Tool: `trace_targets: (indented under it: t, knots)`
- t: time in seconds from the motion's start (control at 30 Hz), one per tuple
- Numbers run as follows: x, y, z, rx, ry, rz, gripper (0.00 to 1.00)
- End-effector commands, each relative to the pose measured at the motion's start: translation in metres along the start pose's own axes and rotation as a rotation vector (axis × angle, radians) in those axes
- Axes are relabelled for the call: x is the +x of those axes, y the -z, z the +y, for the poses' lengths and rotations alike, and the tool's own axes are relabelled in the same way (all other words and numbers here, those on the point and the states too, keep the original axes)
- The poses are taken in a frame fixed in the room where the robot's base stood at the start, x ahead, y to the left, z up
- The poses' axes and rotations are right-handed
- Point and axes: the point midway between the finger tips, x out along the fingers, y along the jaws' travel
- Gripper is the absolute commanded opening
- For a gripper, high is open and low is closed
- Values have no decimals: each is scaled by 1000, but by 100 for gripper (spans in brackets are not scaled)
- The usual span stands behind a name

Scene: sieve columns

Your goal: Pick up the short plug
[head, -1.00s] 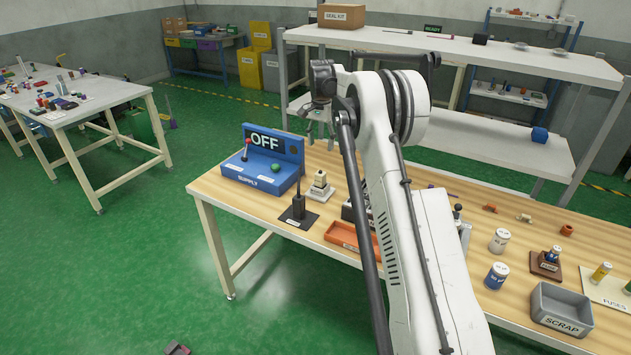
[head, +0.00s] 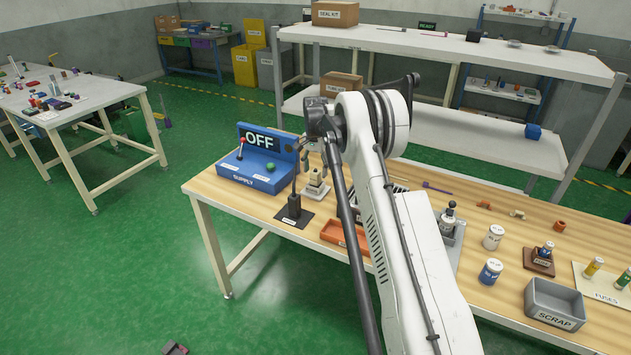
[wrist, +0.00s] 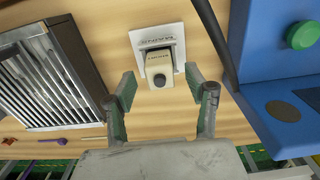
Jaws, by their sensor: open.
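My gripper (wrist: 159,78) is open, with its two fingers apart and nothing between the pads that I can see as held. In the head view my gripper (head: 316,158) hangs over the back left of the wooden bench. A small beige block with a dark round knob (wrist: 159,74) sits on a white labelled plate (wrist: 153,36), framed between my fingertips in the wrist view. The block also shows in the head view (head: 316,178), just below my gripper. No readable label marks any piece as the short plug, so I cannot tell which one it is.
A blue supply box (head: 262,172) reading OFF stands left of the gripper. A black post (head: 294,208) on a dark plate stands close in front. A slatted metal box (wrist: 48,78) lies left in the wrist view. An orange tray (head: 335,232) is partly behind my arm.

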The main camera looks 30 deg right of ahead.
Motion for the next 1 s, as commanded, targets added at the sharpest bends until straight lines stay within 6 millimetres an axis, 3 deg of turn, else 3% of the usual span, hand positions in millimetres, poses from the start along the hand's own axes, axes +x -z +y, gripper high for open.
trace_targets:
  t: [0.1,0.33,0.7,1.0]
  knots:
    - [12,0,0,0,0,0,50]
    - [14,0,0,0,0,0,50]
    - [14,0,0,0,0,0,1]
    - [12,0,0,0,0,0,1]
